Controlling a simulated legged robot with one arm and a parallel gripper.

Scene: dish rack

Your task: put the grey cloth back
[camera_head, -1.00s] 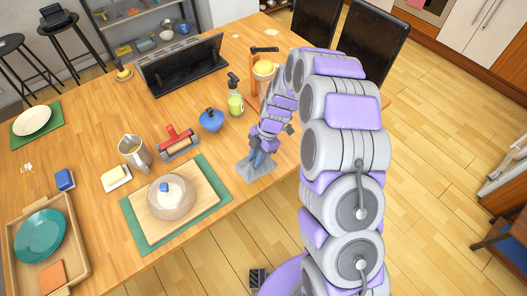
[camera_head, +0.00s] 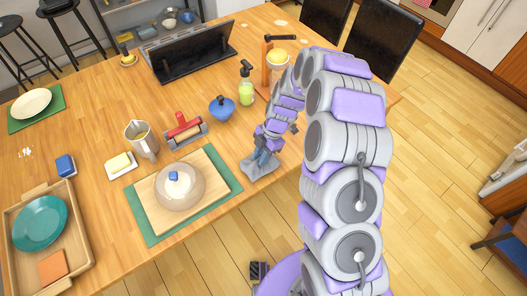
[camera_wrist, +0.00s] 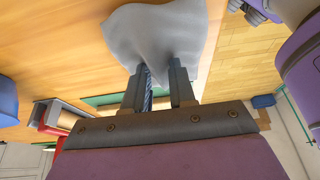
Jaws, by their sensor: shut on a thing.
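The grey cloth (camera_head: 258,168) is at the front edge of the wooden table, to the right of the green mat. My gripper (camera_head: 264,156) is above it and shut on it. In the wrist view the cloth (camera_wrist: 152,38) is bunched between the two fingers of my gripper (camera_wrist: 162,78) and spreads out beyond them. Whether the cloth touches the table is hard to tell.
A cutting board with a glass-domed dish (camera_head: 180,186) lies on a green mat (camera_head: 226,176) just left. A red-handled roller (camera_head: 184,131), a blue pot (camera_head: 222,108) and a green bottle (camera_head: 245,92) stand behind. Bare table (camera_head: 95,100) lies further left.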

